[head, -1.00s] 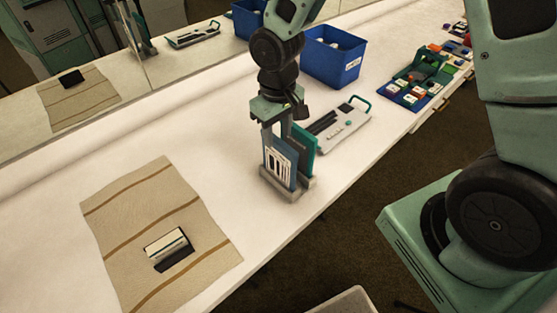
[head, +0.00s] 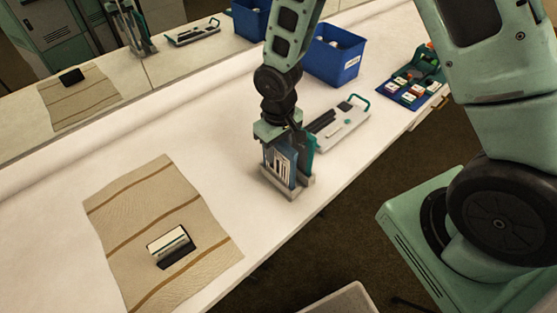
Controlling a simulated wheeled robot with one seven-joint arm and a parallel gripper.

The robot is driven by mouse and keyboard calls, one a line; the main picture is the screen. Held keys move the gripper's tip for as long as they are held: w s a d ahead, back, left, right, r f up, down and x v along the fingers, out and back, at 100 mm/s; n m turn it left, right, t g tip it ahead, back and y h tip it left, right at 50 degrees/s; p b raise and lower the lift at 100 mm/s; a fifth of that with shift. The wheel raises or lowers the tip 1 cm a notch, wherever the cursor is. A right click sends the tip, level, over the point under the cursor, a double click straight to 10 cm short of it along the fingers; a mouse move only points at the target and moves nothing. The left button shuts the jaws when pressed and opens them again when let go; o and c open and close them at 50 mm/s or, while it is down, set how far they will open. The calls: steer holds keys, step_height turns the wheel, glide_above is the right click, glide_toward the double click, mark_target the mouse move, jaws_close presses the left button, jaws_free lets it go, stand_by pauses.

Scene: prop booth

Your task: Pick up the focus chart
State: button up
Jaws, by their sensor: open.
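The focus chart, which I take to be the blue-edged card with black bars on white (head: 279,168), stands upright in a grey slotted holder (head: 303,191) on the white counter. A teal card (head: 309,158) stands behind it in the same holder. My gripper (head: 284,158) points down over the holder, with its fingers low around the upper part of the cards. It is open. The fingers partly hide the cards, and I cannot tell whether either one touches the chart.
A striped beige cloth (head: 130,212) bears a small pale block on a black stand (head: 171,245). A grey device with a teal handle (head: 337,124) lies just behind the holder. A blue bin (head: 333,62) and a blue tray of small items (head: 400,91) stand farther back. A mirror lines the wall.

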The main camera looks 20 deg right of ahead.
steer(key=shift+f, duration=0.25)
stand_by(0.3)
jaws_close()
steer(key=shift+r, duration=0.15)
